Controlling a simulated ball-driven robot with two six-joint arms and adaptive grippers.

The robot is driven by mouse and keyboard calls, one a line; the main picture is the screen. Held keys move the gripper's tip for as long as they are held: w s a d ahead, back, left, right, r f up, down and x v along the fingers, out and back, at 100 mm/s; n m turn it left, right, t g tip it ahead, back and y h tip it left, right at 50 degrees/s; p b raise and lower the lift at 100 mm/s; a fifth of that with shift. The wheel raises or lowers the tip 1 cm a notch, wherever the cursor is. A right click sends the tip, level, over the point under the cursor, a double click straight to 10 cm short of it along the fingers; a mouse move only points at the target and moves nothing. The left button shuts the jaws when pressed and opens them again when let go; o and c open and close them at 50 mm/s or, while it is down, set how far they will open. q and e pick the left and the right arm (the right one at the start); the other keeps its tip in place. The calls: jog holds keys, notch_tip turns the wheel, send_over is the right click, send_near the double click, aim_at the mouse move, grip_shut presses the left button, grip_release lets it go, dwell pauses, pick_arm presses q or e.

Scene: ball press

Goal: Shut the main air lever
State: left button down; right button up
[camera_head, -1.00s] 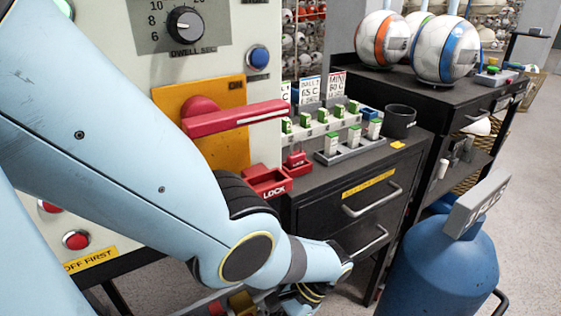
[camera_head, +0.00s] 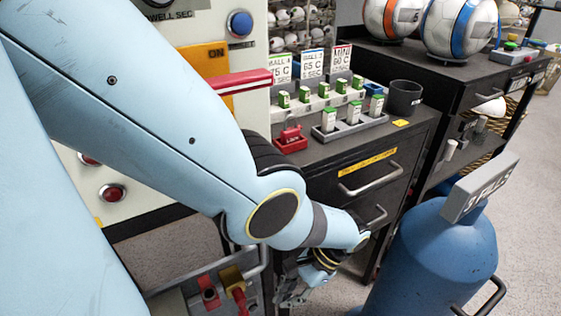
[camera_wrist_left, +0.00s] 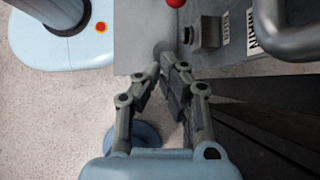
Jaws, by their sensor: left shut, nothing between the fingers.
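My left gripper (camera_head: 291,294) is low in front of the black drawer cabinet, partly hidden by its own wrist. In the left wrist view its fingers (camera_wrist_left: 168,70) are close together and hold nothing. A grey panel low at the press carries a red lever with a yellow block (camera_head: 236,287), left of the gripper; I cannot tell whether it is the main air lever. A red knob (camera_wrist_left: 175,3) at the wrist view's top edge lies beyond the fingertips, apart from them. My right gripper is not in view.
A large red handle (camera_head: 232,82) sits on an orange ON plate (camera_head: 205,66), partly hidden by my arm. A blue gas cylinder (camera_head: 437,258) stands right of the gripper. A thick grey bar (camera_wrist_left: 290,38) is at the wrist view's upper right.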

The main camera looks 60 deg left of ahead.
pick_arm(q)
jog(key=w+d+r+b, duration=0.1)
jog(key=w+r+b, duration=0.1)
jog(key=w, duration=0.5)
jog(key=shift+w+r+b, duration=0.2)
jog(key=shift+w+b, duration=0.1)
jog(key=shift+b, duration=0.45)
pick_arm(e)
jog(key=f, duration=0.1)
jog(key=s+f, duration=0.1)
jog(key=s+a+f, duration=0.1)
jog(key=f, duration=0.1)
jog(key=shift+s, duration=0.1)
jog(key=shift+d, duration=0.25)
